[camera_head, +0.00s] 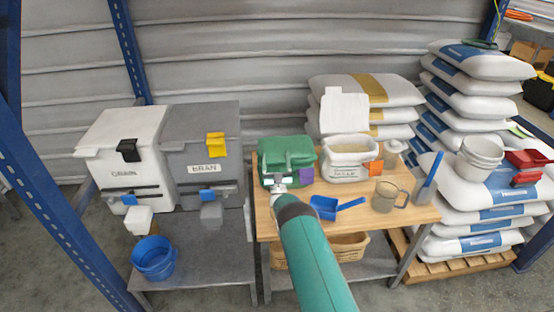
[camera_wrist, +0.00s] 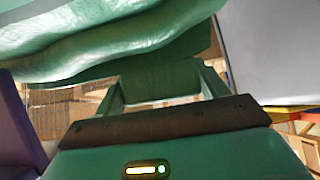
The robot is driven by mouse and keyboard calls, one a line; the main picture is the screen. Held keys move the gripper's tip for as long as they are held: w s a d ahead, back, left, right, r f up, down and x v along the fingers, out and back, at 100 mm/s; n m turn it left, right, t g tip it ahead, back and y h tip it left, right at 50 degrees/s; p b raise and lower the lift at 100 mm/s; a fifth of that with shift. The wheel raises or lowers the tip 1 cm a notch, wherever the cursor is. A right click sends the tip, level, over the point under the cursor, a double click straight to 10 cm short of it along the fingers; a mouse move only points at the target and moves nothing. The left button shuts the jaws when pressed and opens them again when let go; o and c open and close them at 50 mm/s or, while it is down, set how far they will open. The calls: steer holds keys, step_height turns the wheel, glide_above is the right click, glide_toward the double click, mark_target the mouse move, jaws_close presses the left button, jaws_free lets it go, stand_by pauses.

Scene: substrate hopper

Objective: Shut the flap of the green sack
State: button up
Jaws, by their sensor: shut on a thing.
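The green sack (camera_head: 270,150) stands at the left end of the wooden table, with a purple tag (camera_head: 306,175) on its front right. My gripper (camera_head: 277,180) is at the front of the sack. In the wrist view, green cloth of the sack (camera_wrist: 110,50) fills the top. There my gripper (camera_wrist: 160,85) has a darker green piece, seemingly the flap (camera_wrist: 175,75), between its fingers and is shut on it. The flap's edge is partly hidden by my gripper and arm, and I cannot tell how closely the flap lies over the mouth.
A white sack (camera_head: 348,172) with a raised flap and orange tag stands close on the right. A blue scoop (camera_head: 325,207) and a clear jug (camera_head: 384,197) are on the table (camera_head: 350,222).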

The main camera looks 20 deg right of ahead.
steer(key=shift+d+f, duration=0.1)
steer(key=shift+f, duration=0.3)
steer(key=o, duration=1.4)
steer(key=shift+s+f, duration=0.4)
steer(key=shift+s, duration=0.15)
steer(key=s+a, duration=0.2)
steer(key=s, duration=0.9)
steer(key=shift+s+a, duration=0.25)
steer(key=shift+a, duration=0.1)
